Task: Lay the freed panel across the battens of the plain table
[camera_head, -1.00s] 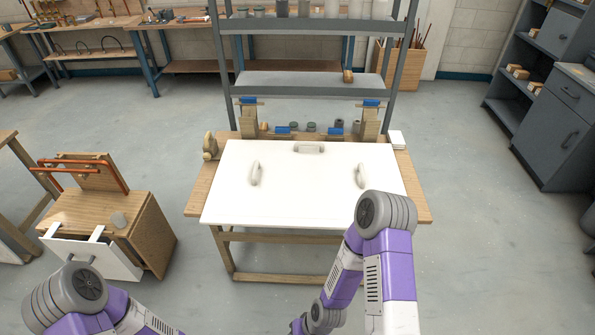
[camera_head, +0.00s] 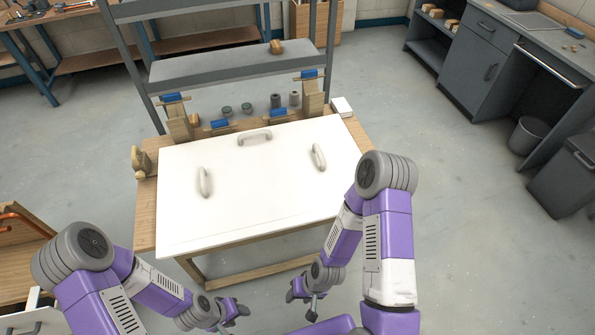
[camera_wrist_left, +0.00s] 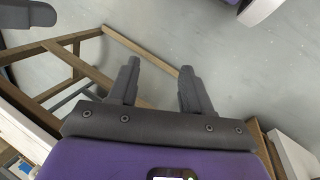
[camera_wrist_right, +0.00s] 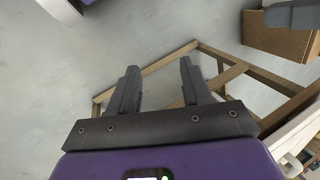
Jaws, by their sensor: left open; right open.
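The white panel (camera_head: 262,183) lies flat on a wooden-topped table (camera_head: 146,205), covering most of the top. It has three grey handles: a left one (camera_head: 204,182), a right one (camera_head: 319,157) and a far one (camera_head: 255,138). My left gripper (camera_head: 240,310) is open and empty, low in front of the table's near side; its spread fingers show in the left wrist view (camera_wrist_left: 158,68). My right gripper (camera_head: 305,305) is also open and empty, to its right, with fingers apart in the right wrist view (camera_wrist_right: 158,68). I cannot make out any table with battens.
Wooden posts with blue-topped clamps (camera_head: 172,98) and small pots (camera_head: 247,107) stand along the table's far edge. A grey shelf rack (camera_head: 210,68) rises behind. A wooden cabinet (camera_head: 20,255) is at the left. Open floor (camera_head: 460,230) lies to the right.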

